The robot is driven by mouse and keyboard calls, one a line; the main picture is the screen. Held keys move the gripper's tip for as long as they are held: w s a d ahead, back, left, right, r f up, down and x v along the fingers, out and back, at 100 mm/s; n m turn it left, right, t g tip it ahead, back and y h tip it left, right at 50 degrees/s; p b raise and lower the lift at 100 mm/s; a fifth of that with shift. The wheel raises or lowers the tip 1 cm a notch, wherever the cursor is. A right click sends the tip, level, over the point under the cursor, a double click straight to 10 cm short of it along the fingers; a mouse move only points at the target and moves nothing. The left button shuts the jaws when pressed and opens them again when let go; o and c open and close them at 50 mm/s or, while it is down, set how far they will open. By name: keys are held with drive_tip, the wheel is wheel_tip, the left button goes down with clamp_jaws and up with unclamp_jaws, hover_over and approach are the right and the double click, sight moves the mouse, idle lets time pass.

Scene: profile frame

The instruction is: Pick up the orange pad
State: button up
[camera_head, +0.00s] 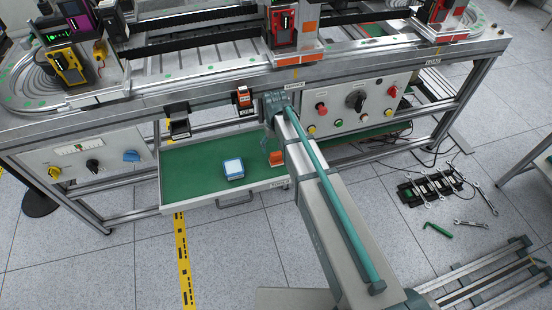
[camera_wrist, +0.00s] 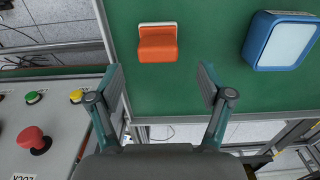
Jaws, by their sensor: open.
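The orange pad (camera_wrist: 158,44) lies on the green surface of the tray (camera_wrist: 200,15) in the wrist view. It is a small block with a ledge along its upper side. In the head view the orange pad (camera_head: 277,158) shows near the right end of the tray (camera_head: 190,160), beside my arm. My gripper (camera_wrist: 162,85) is open and empty. Its two fingers stand apart, and the pad is ahead of the gap between them, not touching either finger. In the head view my arm covers most of the gripper (camera_head: 272,148).
A blue box with a pale top (camera_wrist: 285,40) lies right of the pad, also seen in the head view (camera_head: 234,169). A control panel with buttons (camera_wrist: 45,125) is close to the left finger. The workbench edge (camera_head: 150,102) runs above the tray. Green tray surface left of the blue box is clear.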

sight(276, 153)
drive_tip(key=shift+s+d+f+p, duration=0.1)
drive_tip(key=shift+f+p, duration=0.25)
drive_tip(key=shift+f, duration=1.1)
drive_tip(key=shift+s+d+f+p, duration=0.1)
drive_tip(key=shift+f+p, duration=0.2)
drive_tip(key=shift+f, duration=1.15)
drive_tip(key=c, duration=1.3)
drive_tip(key=shift+r, duration=0.15)
